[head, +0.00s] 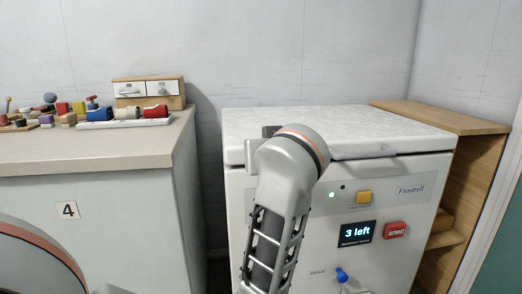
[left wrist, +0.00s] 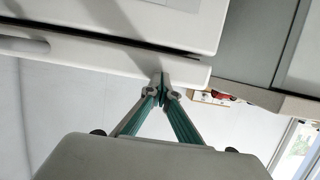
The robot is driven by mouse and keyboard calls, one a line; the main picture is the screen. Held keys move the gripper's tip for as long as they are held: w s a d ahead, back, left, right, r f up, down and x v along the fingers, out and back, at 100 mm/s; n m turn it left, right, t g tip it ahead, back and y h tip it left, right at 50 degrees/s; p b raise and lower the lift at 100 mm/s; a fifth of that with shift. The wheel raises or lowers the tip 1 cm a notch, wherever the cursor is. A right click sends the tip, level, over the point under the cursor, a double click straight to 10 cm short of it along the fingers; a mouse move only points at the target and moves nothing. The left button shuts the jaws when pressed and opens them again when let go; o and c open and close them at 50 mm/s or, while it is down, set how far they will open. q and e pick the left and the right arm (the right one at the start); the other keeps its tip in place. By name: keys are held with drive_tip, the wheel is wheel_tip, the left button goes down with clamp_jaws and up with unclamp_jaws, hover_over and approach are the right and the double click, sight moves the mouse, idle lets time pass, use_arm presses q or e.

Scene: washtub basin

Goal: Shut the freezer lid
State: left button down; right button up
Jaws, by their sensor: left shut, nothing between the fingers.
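The white chest freezer (head: 300,235) stands at the centre right in the head view. Its frosty-white lid (head: 360,122) lies flat and level over the body; I cannot tell whether a slight gap is left at the seam. My arm crosses in front of its left part and hides some of the front edge. In the left wrist view, which is upside down, the lid (left wrist: 100,55) runs along the freezer body (left wrist: 190,22) with a thin dark seam. My left gripper (left wrist: 162,80) is shut and empty, its tips at the lid's edge near a corner; contact is unclear. My right gripper is out of view.
A counter (head: 90,150) stands left of the freezer, with several toys and a small drawer box (head: 150,92) on it. A wooden shelf unit (head: 470,160) stands close on the freezer's right. A narrow gap separates counter and freezer.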

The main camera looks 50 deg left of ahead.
use_arm(q)
drive_tip(key=s+d+p, duration=0.1)
drive_tip(key=s+d, duration=0.3)
drive_tip(key=d, duration=0.4)
drive_tip(key=shift+s+d, duration=0.2)
drive_tip(key=shift+d, duration=0.05)
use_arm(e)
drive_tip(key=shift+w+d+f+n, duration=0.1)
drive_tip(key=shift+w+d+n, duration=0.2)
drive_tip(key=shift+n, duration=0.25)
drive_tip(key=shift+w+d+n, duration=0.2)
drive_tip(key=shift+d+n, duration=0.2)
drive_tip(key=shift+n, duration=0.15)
